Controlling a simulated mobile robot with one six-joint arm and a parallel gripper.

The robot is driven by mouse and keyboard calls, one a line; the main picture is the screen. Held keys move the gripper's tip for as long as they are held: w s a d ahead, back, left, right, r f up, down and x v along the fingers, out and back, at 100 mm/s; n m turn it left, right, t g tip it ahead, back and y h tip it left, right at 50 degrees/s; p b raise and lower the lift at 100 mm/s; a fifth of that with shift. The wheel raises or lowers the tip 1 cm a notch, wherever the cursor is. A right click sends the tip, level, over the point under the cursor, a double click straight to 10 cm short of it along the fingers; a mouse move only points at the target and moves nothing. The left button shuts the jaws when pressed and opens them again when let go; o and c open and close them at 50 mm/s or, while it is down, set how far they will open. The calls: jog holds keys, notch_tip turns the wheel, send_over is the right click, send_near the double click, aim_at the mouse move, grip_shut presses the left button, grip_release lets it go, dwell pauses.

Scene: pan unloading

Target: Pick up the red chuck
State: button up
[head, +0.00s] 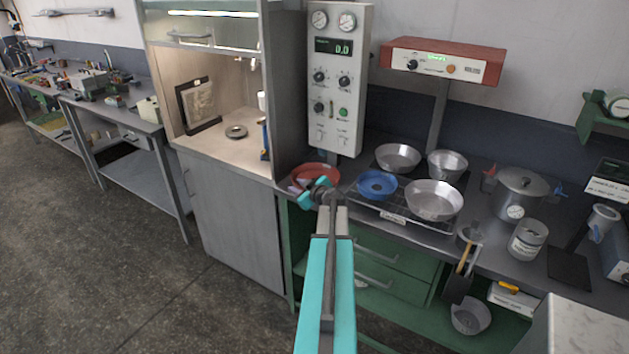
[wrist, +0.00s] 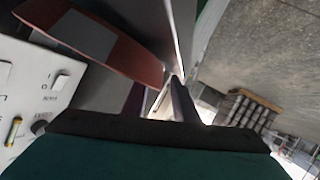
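A round, shallow red piece (head: 315,172), which looks like the red chuck, lies at the left end of the green bench, just beyond my gripper (head: 316,187). In the wrist view a red curved piece with a grey patch (wrist: 90,35) fills the upper left, beside the fingers. My gripper (wrist: 160,88) appears open there, with two dark fingers apart and a pale gap between them. My wrist hides the near edge of the red piece in the head view.
A blue pan (head: 377,184) and several metal pans stand on a dark rack to the right. The grey control column (head: 335,80) rises close behind my gripper. The cabinet's side panel (head: 283,90) stands to the left. Open floor (head: 130,270) lies at front left.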

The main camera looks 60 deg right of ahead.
dwell(0.5)
grip_shut()
jog(key=shift+r, duration=0.15)
jog(key=shift+r+b, duration=1.6)
jog(key=shift+r, duration=3.3)
jog(key=shift+w+f, duration=0.1)
